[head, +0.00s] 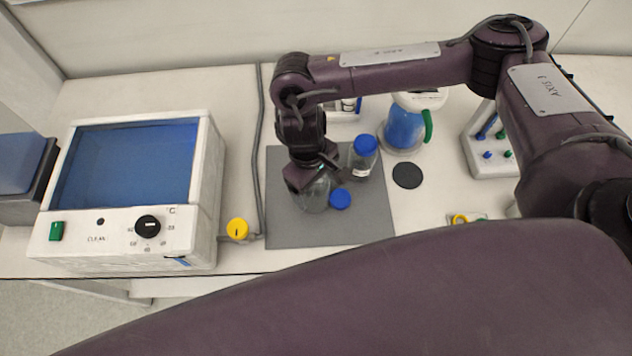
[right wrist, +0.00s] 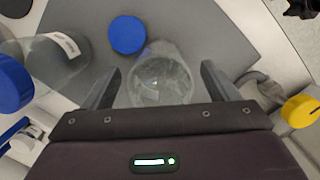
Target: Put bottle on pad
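A clear open glass bottle (head: 314,197) stands on the grey pad (head: 290,228); it also shows in the right wrist view (right wrist: 160,82). A loose blue cap (head: 340,199) lies beside it on the pad. A second clear bottle with a blue cap (head: 361,163) stands on the pad further back; it is at the left edge of the right wrist view (right wrist: 62,58). My right gripper (right wrist: 161,68) is over the open bottle, with its fingers apart on either side of it and small gaps showing. My left gripper is not in view.
A white bath unit (head: 210,190) with a blue window stands at left, with a yellow knob (head: 237,229) and grey cable beside it. A blue-filled jug (head: 404,128), a black disc (head: 407,175) and a white rack (head: 488,158) are at right. The pad's front is clear.

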